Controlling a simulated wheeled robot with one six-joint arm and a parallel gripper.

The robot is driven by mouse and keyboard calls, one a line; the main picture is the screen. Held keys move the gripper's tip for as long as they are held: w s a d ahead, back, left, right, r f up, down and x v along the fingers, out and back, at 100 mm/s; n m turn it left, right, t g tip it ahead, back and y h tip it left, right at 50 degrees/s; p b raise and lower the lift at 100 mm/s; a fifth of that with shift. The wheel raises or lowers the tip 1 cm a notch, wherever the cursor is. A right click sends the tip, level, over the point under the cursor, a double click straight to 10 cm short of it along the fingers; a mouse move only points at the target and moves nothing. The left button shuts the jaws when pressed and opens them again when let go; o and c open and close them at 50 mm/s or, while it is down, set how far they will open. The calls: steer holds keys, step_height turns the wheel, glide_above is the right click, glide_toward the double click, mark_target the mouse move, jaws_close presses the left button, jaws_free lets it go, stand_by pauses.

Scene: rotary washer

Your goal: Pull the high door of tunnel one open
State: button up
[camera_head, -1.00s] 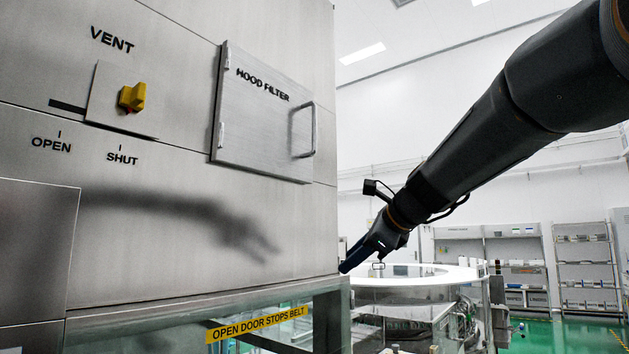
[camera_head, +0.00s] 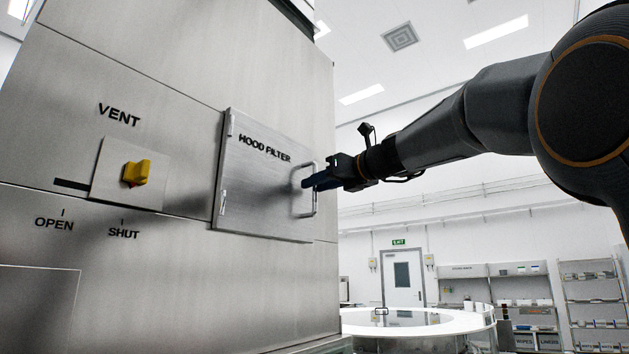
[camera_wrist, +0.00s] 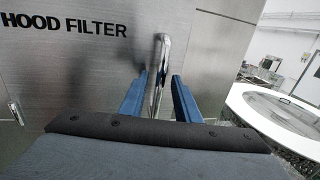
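The square steel door marked HOOD FILTER (camera_head: 258,195) is shut, high on the steel housing, with hinges along its left edge. Its upright bar handle (camera_head: 315,203) is on the right side. My gripper (camera_head: 307,183) reaches in from the right at the handle's upper half. In the wrist view, the two blue fingers of my gripper (camera_wrist: 160,78) stand apart on either side of the handle (camera_wrist: 157,98). A gap shows between the bar and each finger. The lower end of the handle is hidden behind the gripper body there.
A yellow vent knob (camera_head: 135,173) sits left of the door, above OPEN and SHUT marks. A round white-rimmed table (camera_head: 420,328) stands low at the right. Shelves (camera_head: 590,300) and an exit door (camera_head: 402,278) are farther back.

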steer(key=shift+w+a, duration=0.4)
steer(key=shift+w, duration=0.1)
jaws_close()
steer(key=shift+s+a, duration=0.1)
steer(key=shift+s, duration=0.05)
